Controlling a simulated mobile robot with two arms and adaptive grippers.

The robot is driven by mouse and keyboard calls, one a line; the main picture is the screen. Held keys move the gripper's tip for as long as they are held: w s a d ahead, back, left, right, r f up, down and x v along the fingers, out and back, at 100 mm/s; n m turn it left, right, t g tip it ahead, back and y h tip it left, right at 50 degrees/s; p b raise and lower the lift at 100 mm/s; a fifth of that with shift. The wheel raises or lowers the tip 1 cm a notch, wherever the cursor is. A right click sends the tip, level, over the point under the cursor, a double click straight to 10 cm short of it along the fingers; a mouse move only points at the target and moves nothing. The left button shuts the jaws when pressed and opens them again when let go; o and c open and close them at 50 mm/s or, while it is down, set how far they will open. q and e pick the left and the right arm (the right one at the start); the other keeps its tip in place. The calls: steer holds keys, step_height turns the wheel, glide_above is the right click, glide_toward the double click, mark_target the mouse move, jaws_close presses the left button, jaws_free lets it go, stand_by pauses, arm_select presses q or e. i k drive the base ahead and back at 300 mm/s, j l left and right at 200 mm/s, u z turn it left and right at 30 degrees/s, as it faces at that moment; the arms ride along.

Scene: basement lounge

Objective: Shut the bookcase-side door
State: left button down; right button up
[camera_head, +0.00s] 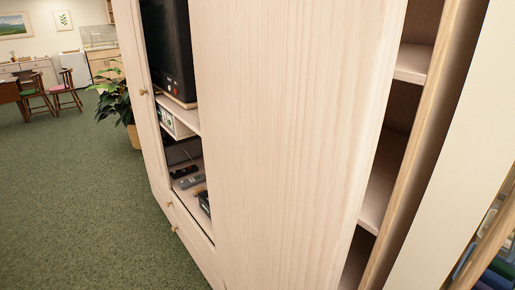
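A pale wood door panel (285,130) fills the middle of the head view, standing upright at the front of a pale wood cabinet. To its right, empty shelves (380,185) show in a gap between the panel's edge and the cabinet's side. To its left, an open bay holds a dark television (168,45) and small devices on shelves. Part of a bookcase (497,235) with books shows at the lower right, so this panel appears to be the bookcase-side door. No handle shows on it. Neither of my grippers is in view.
Another pale front with a round knob (142,92) is at the cabinet's far left. A potted plant (115,98) stands beyond it. Green carpet (80,190) lies open at left. A table and chairs (66,90) are far back.

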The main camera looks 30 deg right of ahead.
mark_target(292, 95)
steer(key=k+l, duration=0.1)
steer(key=l, duration=0.3)
steer(key=k+l, duration=0.1)
steer(key=l, duration=0.25)
steer(key=k+l+u, duration=0.1)
steer(key=l, duration=0.3)
steer(key=k+l, duration=0.1)
steer(key=l, duration=0.3)
